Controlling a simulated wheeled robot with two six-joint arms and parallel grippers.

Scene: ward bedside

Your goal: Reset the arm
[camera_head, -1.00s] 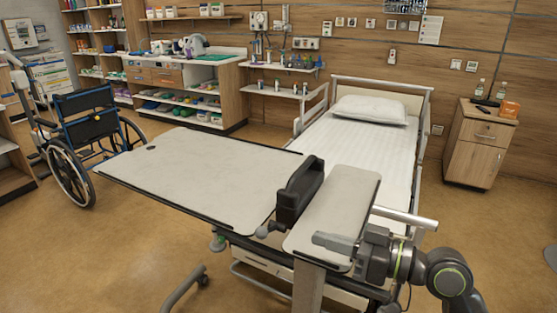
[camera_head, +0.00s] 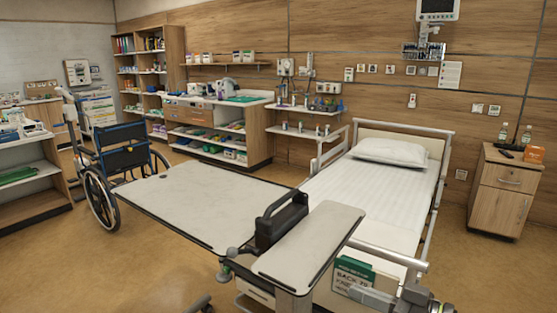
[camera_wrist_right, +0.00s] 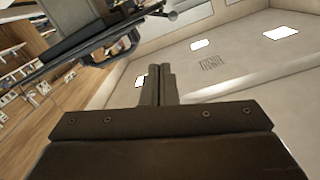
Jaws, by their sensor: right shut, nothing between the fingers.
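My right gripper (camera_head: 372,294) shows at the bottom right of the head view, low beside the foot end of the bed (camera_head: 385,192). It is partly cut off by the lower edge. In the right wrist view its two fingers (camera_wrist_right: 160,84) lie together, shut with nothing between them. The wrist view points up towards the ceiling. My left gripper is not in view.
The overbed table (camera_head: 205,215) stands left of my right gripper, with a narrower side panel (camera_head: 312,245) and a black handled case (camera_head: 278,222). A green sign (camera_head: 352,275) shows close behind the gripper. A wheelchair (camera_head: 120,165) stands left; a bedside cabinet (camera_head: 502,195) right.

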